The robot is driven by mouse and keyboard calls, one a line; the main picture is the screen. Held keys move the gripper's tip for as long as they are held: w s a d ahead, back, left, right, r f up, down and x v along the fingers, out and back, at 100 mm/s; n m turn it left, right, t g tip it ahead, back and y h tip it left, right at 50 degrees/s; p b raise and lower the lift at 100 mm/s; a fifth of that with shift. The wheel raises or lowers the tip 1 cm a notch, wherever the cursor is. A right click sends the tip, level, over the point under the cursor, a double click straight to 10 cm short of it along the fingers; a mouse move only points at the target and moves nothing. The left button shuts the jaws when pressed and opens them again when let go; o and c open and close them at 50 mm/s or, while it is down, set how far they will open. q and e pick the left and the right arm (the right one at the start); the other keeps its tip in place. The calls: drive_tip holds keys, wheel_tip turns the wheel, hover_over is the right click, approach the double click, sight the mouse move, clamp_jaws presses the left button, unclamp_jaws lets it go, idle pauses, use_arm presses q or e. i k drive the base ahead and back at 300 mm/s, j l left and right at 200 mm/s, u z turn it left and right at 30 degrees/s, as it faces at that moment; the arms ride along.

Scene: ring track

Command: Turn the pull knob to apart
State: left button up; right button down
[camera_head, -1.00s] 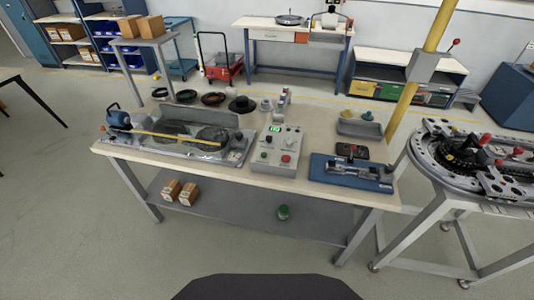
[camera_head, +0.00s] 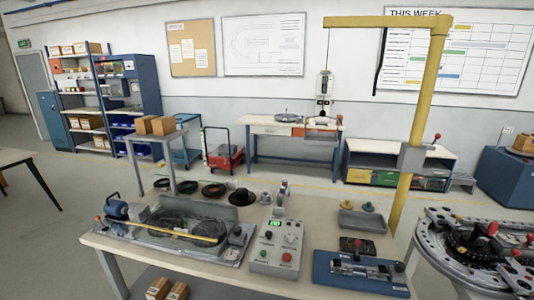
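A grey control box (camera_head: 275,265) stands on the middle of the workbench. Its sloping face has a lit green display (camera_head: 274,223), a dark knob (camera_head: 268,235) and a pale dial knob (camera_head: 290,239). A green button (camera_head: 264,253) and a red button (camera_head: 287,257) sit below them. I cannot tell from the picture which of these is the pull knob, and the labels and dial settings are too small to read. Neither of my grippers is in view.
A grey tray fixture with a yellow bar (camera_head: 185,232) lies left of the box. A blue fixture (camera_head: 330,272) lies right. A yellow post (camera_head: 418,120) rises behind, and a round ring track (camera_head: 440,232) stands at far right. Black rings lie behind the tray.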

sight(399, 267)
drive_tip(key=z, duration=1.25)
